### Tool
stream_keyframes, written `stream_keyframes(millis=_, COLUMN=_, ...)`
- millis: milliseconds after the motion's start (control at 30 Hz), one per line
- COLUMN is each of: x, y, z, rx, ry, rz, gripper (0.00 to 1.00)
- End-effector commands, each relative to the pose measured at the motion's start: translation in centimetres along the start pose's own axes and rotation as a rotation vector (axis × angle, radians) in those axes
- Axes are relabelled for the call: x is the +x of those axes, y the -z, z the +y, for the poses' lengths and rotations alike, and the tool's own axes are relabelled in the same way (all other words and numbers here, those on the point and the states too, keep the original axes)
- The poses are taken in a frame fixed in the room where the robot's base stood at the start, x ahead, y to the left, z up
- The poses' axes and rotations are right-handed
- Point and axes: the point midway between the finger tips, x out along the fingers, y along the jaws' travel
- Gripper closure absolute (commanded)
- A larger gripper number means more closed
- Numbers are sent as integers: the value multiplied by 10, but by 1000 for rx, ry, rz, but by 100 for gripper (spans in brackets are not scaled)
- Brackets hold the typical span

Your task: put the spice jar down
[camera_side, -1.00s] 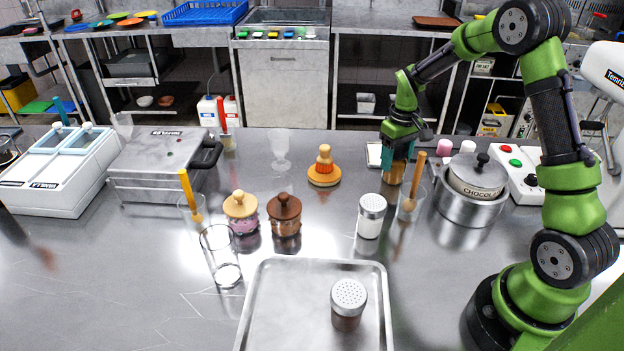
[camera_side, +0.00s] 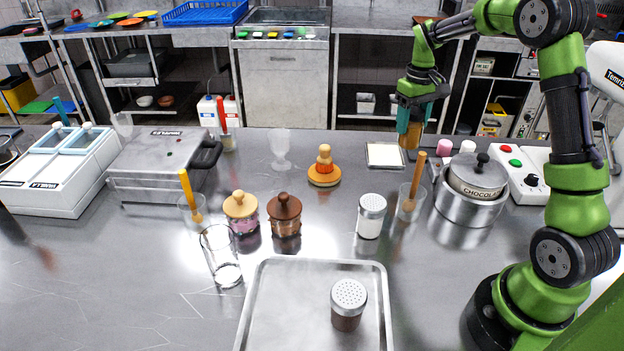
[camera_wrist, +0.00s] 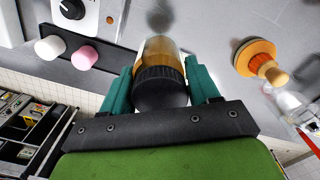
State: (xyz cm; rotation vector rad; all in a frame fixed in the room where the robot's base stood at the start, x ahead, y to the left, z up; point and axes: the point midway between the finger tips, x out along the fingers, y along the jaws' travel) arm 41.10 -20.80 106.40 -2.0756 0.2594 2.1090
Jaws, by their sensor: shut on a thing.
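The spice jar, amber with a black lid, shows in the wrist view (camera_wrist: 160,55) between the two teal fingers of my gripper (camera_wrist: 158,82). In the side view my gripper (camera_side: 411,115) is at the back of the counter, shut on the jar (camera_side: 409,138). The jar looks upright and appears raised above the counter, right of a flat white square (camera_side: 385,155). The fingers hide part of the jar.
A glass with a wooden spoon (camera_side: 410,203), a chocolate pot (camera_side: 476,178), and pink (camera_side: 444,147) and white (camera_side: 467,147) cylinders stand near. A white-bodied shaker (camera_side: 370,218) and a metal tray (camera_side: 290,300) are in front. A wooden-handled orange tool (camera_side: 324,172) stands left.

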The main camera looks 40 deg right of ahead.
Motion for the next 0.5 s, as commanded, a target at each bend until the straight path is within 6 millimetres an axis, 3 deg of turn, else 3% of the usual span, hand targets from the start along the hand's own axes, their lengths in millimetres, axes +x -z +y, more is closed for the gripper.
stream_keyframes(millis=33, x=2, y=9, z=23, rx=11, ry=-3, rz=1, gripper=79)
stream_keyframes(millis=100, x=2, y=18, z=48, rx=-3, ry=-3, rz=2, gripper=79)
stream_keyframes(millis=233, x=-2, y=32, z=86, rx=-68, ry=-4, rz=7, gripper=79)
stream_keyframes(millis=333, x=-10, y=39, z=101, rx=-138, ry=-5, rz=15, gripper=79)
stream_keyframes(millis=500, x=-14, y=43, z=101, rx=-233, ry=1, rz=17, gripper=79)
